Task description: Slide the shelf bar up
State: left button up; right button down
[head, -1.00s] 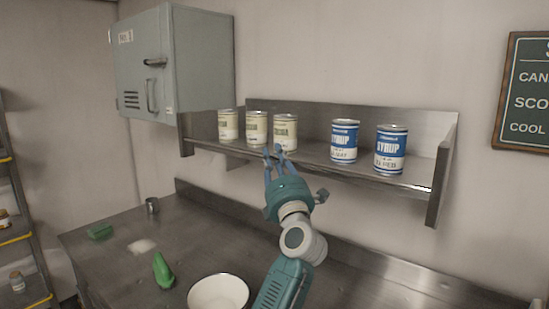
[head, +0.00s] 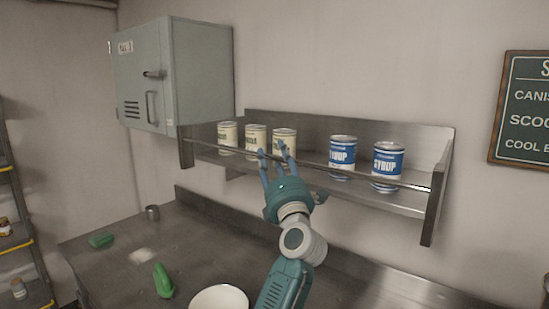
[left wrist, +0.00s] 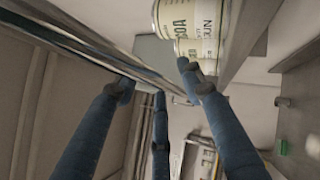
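The shelf bar (head: 362,176) is a thin metal rod across the front of the wall shelf (head: 430,205). It stands above the shelf's floor and crosses in front of the cans. My left gripper (head: 274,150) is at the bar, left of its middle, with its blue fingers pointing up and spread apart. In the left wrist view the bar (left wrist: 85,45) runs diagonally to the fingers (left wrist: 155,80). One fingertip overlaps it; firm contact cannot be told. My right gripper is not in view.
Several cream cans (head: 228,136) and two blue syrup cans (head: 388,163) stand behind the bar. A grey cabinet (head: 195,75) hangs at the left. Below are the steel counter (head: 120,260), a white bowl (head: 220,298) and a green object (head: 163,280).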

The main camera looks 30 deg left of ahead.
pick_arm(q)
jog(key=v, duration=1.2)
jog(key=shift+f, duration=0.1)
